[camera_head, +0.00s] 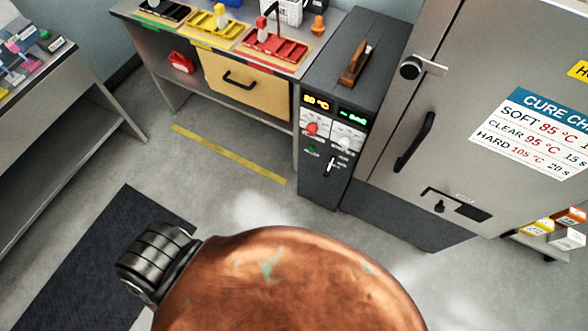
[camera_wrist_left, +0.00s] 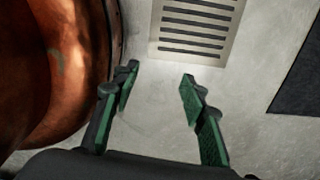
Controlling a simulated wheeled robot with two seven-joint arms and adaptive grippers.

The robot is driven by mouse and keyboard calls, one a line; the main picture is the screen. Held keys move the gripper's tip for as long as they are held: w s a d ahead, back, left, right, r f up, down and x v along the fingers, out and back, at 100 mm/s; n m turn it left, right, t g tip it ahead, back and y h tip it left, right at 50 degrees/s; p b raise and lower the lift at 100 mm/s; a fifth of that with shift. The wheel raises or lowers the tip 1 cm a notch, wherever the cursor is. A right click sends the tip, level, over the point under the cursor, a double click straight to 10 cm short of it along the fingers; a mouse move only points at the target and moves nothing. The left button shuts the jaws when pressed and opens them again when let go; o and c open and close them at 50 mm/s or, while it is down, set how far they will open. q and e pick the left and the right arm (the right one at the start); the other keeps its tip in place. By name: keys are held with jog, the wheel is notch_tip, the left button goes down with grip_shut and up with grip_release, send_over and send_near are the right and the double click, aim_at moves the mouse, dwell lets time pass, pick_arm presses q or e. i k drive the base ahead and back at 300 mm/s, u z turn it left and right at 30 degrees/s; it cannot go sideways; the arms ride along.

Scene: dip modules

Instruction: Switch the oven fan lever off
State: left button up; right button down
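The oven is the tall grey metal cabinet (camera_head: 405,185) at the right of the head view, with a cure chart and a black door handle (camera_head: 414,142). Low on its front is a dark slot plate with a small black lever-like part (camera_head: 439,206). A control panel (camera_head: 328,150) to its left has two lit displays, a red knob, a white knob and a small lever (camera_head: 329,168). I cannot read which lever is the fan's. My left gripper (camera_wrist_left: 160,78) is open and empty above the floor in the wrist view, away from both. My right gripper is not in view.
A bench (camera_head: 190,55) with coloured trays and a wooden drawer front (camera_head: 245,83) stands at the back. A shelf table (camera_head: 50,95) is at the left. A dark mat (camera_head: 95,265) and a yellow floor strip (camera_head: 228,154) lie on open floor. A floor grate (camera_wrist_left: 195,30) shows in the wrist view.

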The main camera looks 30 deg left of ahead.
aim_at(326, 174)
jog(key=u, duration=1)
jog(key=k, duration=0.7)
jog(key=u, duration=0.65)
